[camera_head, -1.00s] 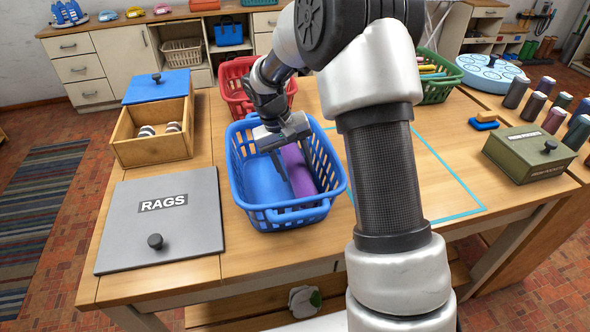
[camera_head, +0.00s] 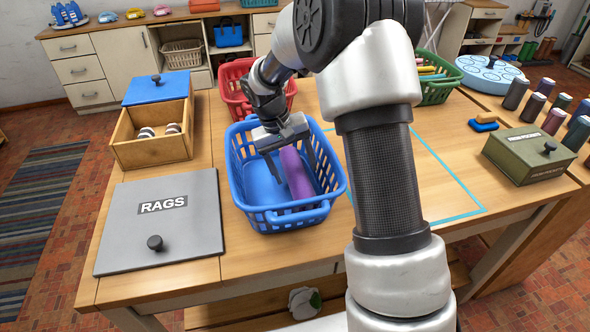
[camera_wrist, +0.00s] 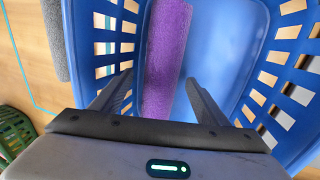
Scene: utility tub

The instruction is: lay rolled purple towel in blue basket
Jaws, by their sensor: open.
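The rolled purple towel (camera_head: 297,175) lies lengthwise on the floor of the blue basket (camera_head: 262,218). In the wrist view the towel (camera_wrist: 165,60) runs between the fingers, with the blue basket floor (camera_wrist: 222,45) bare beside it. My gripper (camera_head: 290,170) is open over the basket, one finger on each side of the towel. In the wrist view the gripper (camera_wrist: 158,95) shows a clear gap between each finger and the towel. The towel's far end is partly hidden by the gripper.
A red basket (camera_head: 233,84) stands just behind the blue one. A grey lid marked RAGS (camera_head: 190,215) and an open wooden box (camera_head: 125,125) lie to the left. A green basket (camera_head: 440,90) is at the back right. The teal-outlined table area (camera_head: 435,185) looks largely clear.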

